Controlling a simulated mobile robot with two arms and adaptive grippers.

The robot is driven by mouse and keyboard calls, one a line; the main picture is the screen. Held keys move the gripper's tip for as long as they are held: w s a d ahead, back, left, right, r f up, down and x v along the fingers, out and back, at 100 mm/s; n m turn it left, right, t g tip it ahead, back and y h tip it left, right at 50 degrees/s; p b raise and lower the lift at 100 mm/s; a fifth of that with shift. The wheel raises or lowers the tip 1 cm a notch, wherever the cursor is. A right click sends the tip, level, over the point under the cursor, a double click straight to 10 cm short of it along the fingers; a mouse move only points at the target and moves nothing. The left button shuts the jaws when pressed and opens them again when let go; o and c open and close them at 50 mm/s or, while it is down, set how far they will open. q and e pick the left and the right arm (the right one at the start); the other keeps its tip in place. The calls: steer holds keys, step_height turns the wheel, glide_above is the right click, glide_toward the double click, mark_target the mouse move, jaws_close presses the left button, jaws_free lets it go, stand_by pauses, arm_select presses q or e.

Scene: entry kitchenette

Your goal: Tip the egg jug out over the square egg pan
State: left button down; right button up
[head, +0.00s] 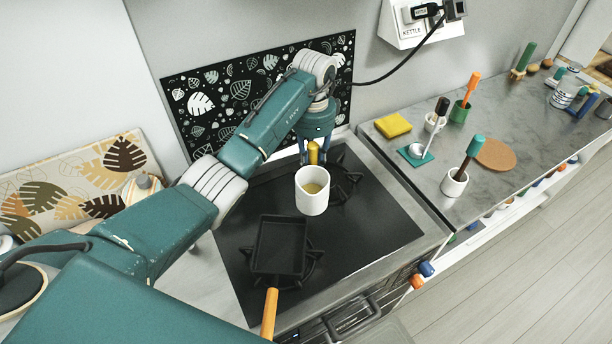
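The egg jug (312,201) is a white cup with a yellow handle, and a little yellowish egg shows inside. It is near upright, over the dark hob, behind and right of the pan. My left gripper (314,150) comes down from above with its fingers on either side of the yellow handle, shut on it. The square egg pan (279,246) is black with an orange handle (269,313) pointing to the front. It sits on the front left burner and looks empty. My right gripper is not in view.
The rear burner (343,184) is bare behind the jug. On the marble counter (408,172) at right are a yellow sponge (393,125), a ladle on a green rest (416,154), utensil pots and a cork mat (495,154). A leaf-patterned splashback (215,105) stands behind the hob.

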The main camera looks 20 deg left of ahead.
mark_target(303, 181)
arm_select(q)
steer(key=f+n, duration=0.1)
steer(key=n, duration=0.1)
steer(key=s+f+n, duration=0.1)
steer(key=n, duration=0.1)
steer(key=s+f+n+p, duration=0.1)
steer(key=shift+s+a+f+n, duration=0.15)
steer(key=shift+s+n, duration=0.05)
steer(key=shift+n, duration=0.2)
steer(key=shift+s+a+f+n+t+h, duration=0.2)
steer(key=shift+s+n+t+h, duration=0.15)
steer(key=shift+s+n, duration=0.15)
steer(key=shift+s+a+f+n+t+h, duration=0.2)
steer(key=shift+s+n+t+h, duration=0.15)
steer(key=shift+n, duration=0.25)
steer(key=shift+t, duration=0.3)
